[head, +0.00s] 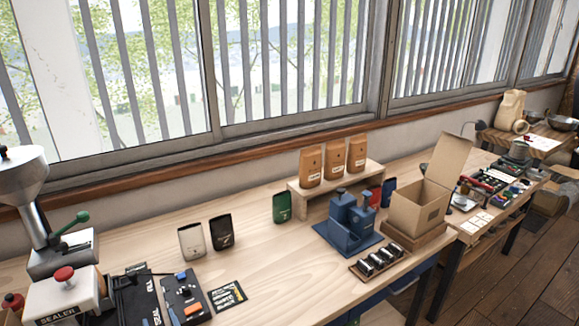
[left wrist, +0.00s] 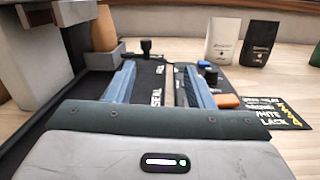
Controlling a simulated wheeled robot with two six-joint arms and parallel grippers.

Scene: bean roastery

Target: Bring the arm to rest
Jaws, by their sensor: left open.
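My left gripper (left wrist: 160,72) shows in the left wrist view. Its two blue fingers are apart with nothing held between them. They are over a black mat (left wrist: 140,92) with white lettering, beside the sealer. In the head view I cannot clearly pick the gripper out from the dark items at the lower left. My right gripper is in neither view.
The sealer (head: 62,295) stands at the lower left. A white pouch (head: 192,240) and a black pouch (head: 221,232) stand behind the mat. A blue fixture (head: 348,225) and an open cardboard box (head: 418,205) stand further right. The bench middle (head: 262,262) is clear.

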